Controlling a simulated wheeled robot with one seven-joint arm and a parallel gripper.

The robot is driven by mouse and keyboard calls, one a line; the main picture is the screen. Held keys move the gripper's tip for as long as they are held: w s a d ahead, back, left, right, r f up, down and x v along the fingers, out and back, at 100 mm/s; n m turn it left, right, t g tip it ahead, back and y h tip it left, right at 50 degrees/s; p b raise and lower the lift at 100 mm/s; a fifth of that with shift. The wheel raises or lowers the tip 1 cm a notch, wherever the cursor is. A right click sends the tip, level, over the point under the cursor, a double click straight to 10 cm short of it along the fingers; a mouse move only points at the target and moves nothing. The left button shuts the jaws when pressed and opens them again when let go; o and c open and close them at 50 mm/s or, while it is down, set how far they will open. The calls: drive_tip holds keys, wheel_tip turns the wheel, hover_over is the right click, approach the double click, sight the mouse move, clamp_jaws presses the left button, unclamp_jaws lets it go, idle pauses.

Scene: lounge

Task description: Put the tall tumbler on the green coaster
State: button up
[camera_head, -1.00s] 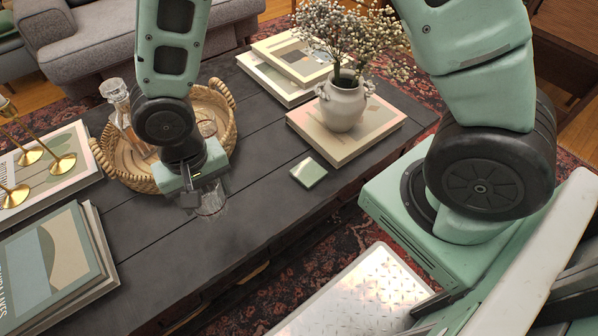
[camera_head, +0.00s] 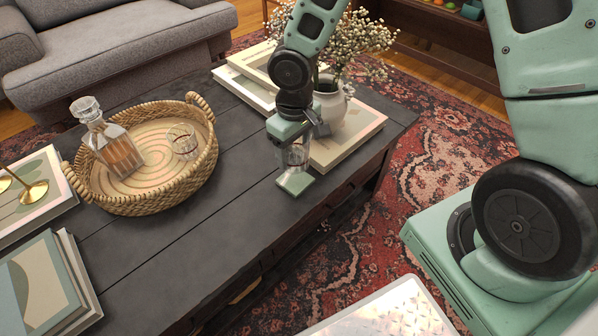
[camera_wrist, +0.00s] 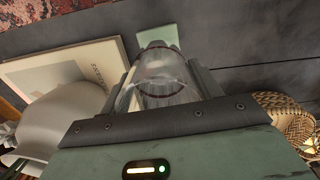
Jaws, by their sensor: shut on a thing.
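The clear glass tumbler (camera_head: 296,156) is between the fingers of my gripper (camera_head: 298,147), which is shut on it. The glass looks roughly upright. In the wrist view the tumbler (camera_wrist: 160,78) fills the space between the two fingers. The green coaster (camera_head: 294,184) lies on the dark table, directly below the tumbler in the head view. In the wrist view the coaster (camera_wrist: 158,35) shows just beyond the glass's far end, partly hidden by it. I cannot tell whether the tumbler's base touches the coaster.
A white vase (camera_head: 328,104) of flowers stands on a book (camera_head: 352,140) close to my gripper on the right. A wicker tray (camera_head: 140,198) with a decanter (camera_head: 112,150) and a short glass (camera_head: 182,142) is on the left. The table (camera_head: 215,235) between is clear.

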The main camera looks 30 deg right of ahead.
sight(295, 166)
drive_tip(key=shift+f+b, duration=1)
drive_tip(key=shift+f, duration=1.75)
drive_tip(key=shift+f, duration=0.2)
drive_tip(key=o, duration=1.2)
drive_tip(key=shift+c, duration=0.2)
drive_tip(key=shift+r, duration=0.1)
